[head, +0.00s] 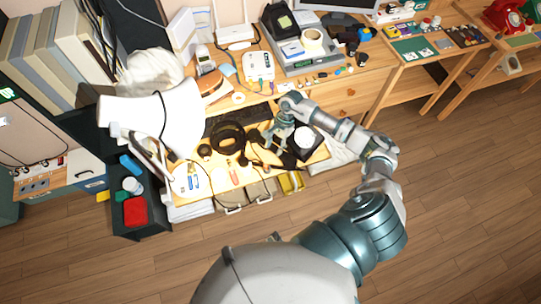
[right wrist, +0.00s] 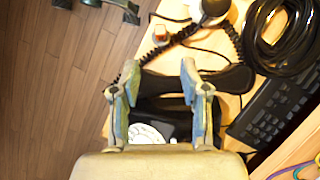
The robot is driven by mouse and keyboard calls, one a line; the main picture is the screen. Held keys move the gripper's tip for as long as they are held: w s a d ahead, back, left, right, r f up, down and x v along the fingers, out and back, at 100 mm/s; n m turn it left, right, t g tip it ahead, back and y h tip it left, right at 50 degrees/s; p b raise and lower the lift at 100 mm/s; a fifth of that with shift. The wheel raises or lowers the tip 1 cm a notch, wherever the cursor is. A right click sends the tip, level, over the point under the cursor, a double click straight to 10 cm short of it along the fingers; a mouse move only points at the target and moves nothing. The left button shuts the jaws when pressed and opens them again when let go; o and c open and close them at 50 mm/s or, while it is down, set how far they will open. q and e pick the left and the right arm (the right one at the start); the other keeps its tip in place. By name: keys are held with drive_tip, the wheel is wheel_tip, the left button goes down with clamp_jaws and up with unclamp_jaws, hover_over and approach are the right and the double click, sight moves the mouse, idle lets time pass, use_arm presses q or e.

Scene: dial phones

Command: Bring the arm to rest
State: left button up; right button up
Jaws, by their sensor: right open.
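My right arm reaches over the wooden desk (head: 337,92) from the lower right of the head view. My right gripper (head: 276,133) is over the desk, beside a black dial phone (head: 304,139) with a white dial. In the right wrist view the gripper (right wrist: 158,82) has its two fingers spread apart. The phone's black handset (right wrist: 222,80) passes behind the fingers, with the white dial (right wrist: 150,132) partly hidden below. I cannot tell whether a finger touches the handset. Nothing is held between the fingertips. My left gripper is not in view.
A black cable coil (head: 228,137) and a dark keyboard (head: 236,119) lie left of the gripper. A white lamp (head: 165,120) stands over the left of the desk. A grey scale-like device (head: 303,58) is behind. The floor (head: 460,200) at right is clear.

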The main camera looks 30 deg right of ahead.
drive_tip(key=shift+v, duration=1.15)
